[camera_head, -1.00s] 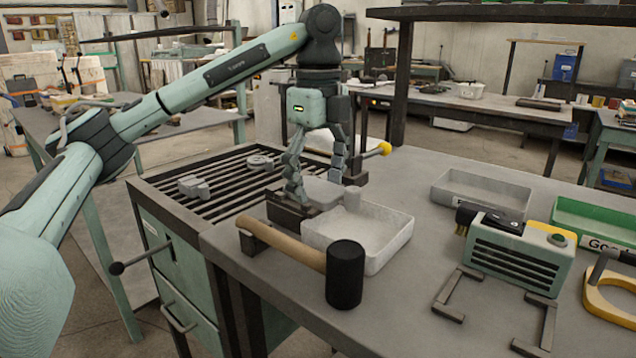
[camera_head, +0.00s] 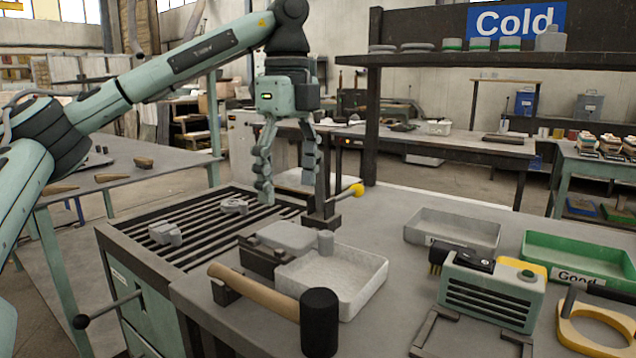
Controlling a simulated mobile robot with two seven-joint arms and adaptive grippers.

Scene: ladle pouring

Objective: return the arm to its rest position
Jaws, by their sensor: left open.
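My left gripper (camera_head: 288,190) is open and empty. It points down above the right part of the slatted grate, behind the grey mould block (camera_head: 287,236). My left arm (camera_head: 180,70) comes in from the left edge and reaches across the upper left. My right gripper is out of view.
A mallet (camera_head: 319,322) lies by the white tray (camera_head: 362,270). Grey metal pieces (camera_head: 165,233) lie on the grate (camera_head: 190,262). A dark post with a yellow-knobbed lever (camera_head: 357,190) stands close to the gripper. Green (camera_head: 585,250) and grey (camera_head: 455,228) bins stand at right.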

